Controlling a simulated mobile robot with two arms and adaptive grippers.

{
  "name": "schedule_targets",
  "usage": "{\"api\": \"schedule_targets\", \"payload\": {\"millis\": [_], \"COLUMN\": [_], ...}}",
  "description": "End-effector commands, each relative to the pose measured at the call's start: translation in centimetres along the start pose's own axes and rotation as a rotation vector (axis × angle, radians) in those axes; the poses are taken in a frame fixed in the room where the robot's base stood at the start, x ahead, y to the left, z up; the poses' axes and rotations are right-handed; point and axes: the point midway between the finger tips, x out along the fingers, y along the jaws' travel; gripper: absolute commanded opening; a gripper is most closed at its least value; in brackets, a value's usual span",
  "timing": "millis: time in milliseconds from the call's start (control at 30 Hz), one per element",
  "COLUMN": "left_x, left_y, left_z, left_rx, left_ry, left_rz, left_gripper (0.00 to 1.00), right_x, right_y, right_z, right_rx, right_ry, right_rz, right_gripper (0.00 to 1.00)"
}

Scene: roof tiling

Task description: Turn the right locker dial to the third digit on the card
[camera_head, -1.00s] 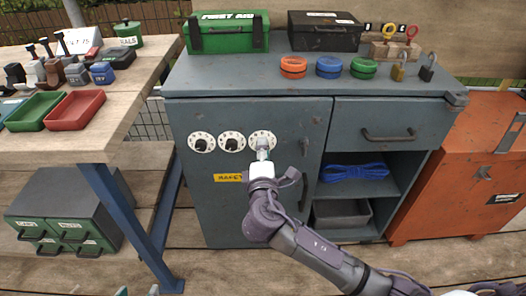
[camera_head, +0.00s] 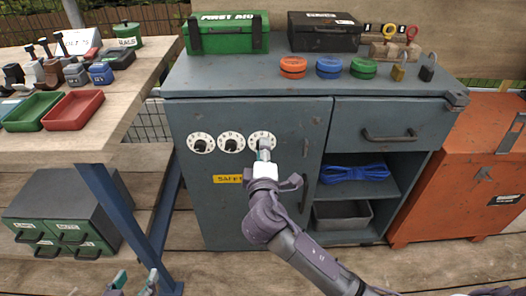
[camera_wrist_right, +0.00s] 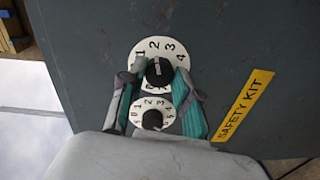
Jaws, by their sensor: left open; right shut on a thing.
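The right locker dial (camera_head: 262,138) is a white numbered disc on the grey cabinet door, rightmost of three. In the right wrist view its dark knob (camera_wrist_right: 160,71) sits between the fingertips of my right gripper (camera_wrist_right: 161,76). The right gripper (camera_head: 264,150) is shut on this knob and covers part of the disc. Digits 2, 3 and 4 show on the disc; the exact setting is unclear. A white card (camera_head: 78,41) stands on the left bench, its writing too small to read. My left gripper (camera_head: 135,283) is open and empty at the bottom edge, away from the cabinet.
The middle dial (camera_head: 231,142) and left dial (camera_head: 201,143) are beside the right dial. A yellow safety label (camera_head: 228,179) is below them. The door handle (camera_head: 305,187) is right of my right gripper. The wooden bench (camera_head: 120,125) stands at left.

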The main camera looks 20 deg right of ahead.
Motion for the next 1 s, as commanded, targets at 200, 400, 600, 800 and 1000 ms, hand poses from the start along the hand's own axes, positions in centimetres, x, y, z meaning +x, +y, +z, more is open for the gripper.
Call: {"api": "schedule_targets", "payload": {"millis": [200,400,600,800,1000], "left_x": [0.0,0.0,0.0,0.0,0.0], "left_y": [0.0,0.0,-0.1,0.0,0.0], "left_z": [0.0,0.0,-0.1,-0.1,0.0], "left_rx": [0.000,0.000,0.000,0.000,0.000], "left_ry": [-0.001,-0.001,0.002,0.001,0.001], "left_rz": [0.000,0.000,-0.001,-0.001,0.000], "left_gripper": [0.58,0.58,0.58,0.58,0.58], "right_x": [0.0,0.0,-0.6,-4.1,-8.4], "right_y": [-0.1,-0.1,-0.1,-0.2,-0.2], "right_z": [0.0,0.0,0.0,-0.1,0.0], "right_rx": [-0.001,-0.001,-0.001,0.002,0.000], "right_ry": [0.000,0.000,0.000,0.003,0.001], "right_rz": [-0.003,-0.001,-0.003,-0.006,-0.006], "right_gripper": [0.55,0.57,0.57,0.57,0.57]}}
